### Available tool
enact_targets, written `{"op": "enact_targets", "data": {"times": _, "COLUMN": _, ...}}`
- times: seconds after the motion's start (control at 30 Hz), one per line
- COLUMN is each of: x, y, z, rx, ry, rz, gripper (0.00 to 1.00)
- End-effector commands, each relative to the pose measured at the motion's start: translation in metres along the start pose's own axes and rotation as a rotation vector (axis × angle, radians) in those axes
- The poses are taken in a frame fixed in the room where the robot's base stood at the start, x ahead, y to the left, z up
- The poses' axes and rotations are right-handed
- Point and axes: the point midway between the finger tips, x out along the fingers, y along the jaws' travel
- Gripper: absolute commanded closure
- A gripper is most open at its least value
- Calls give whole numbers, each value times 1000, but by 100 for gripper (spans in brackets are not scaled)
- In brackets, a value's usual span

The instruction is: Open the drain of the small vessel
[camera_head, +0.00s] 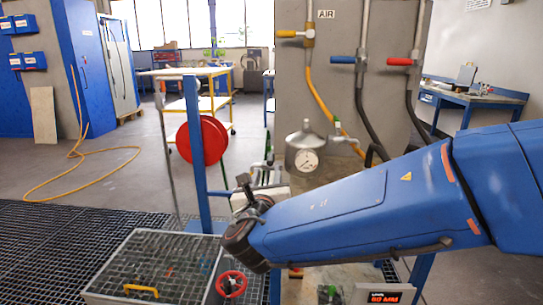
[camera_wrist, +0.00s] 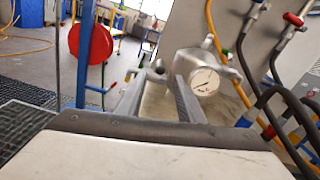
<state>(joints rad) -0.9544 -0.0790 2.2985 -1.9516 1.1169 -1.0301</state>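The small vessel (camera_head: 304,153) is a metal body with a domed top and a round dial gauge on its front. It stands by the grey panel, and its upper part and gauge also show in the wrist view (camera_wrist: 205,80). My gripper (camera_wrist: 160,72) is open, pointing toward the vessel's lower left, with nothing visibly held. The vessel's underside is largely hidden.
Yellow, blue and red handled valves with hoses (camera_head: 320,95) hang on the panel. A red hose reel (camera_head: 202,140) stands left on a blue post. A grated metal box (camera_head: 160,265) with a yellow handle and a red handwheel (camera_head: 231,284) are in front.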

Motion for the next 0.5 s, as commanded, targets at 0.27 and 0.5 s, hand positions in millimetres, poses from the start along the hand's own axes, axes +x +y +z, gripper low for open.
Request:
{"op": "enact_targets", "data": {"times": 0.27, "x": 47, "y": -1, "z": -1, "rx": 0, "ry": 2, "rz": -4, "gripper": 65}}
{"op": "enact_targets", "data": {"times": 0.5, "x": 89, "y": -2, "z": -1, "rx": 0, "ry": 2, "rz": -4, "gripper": 65}}
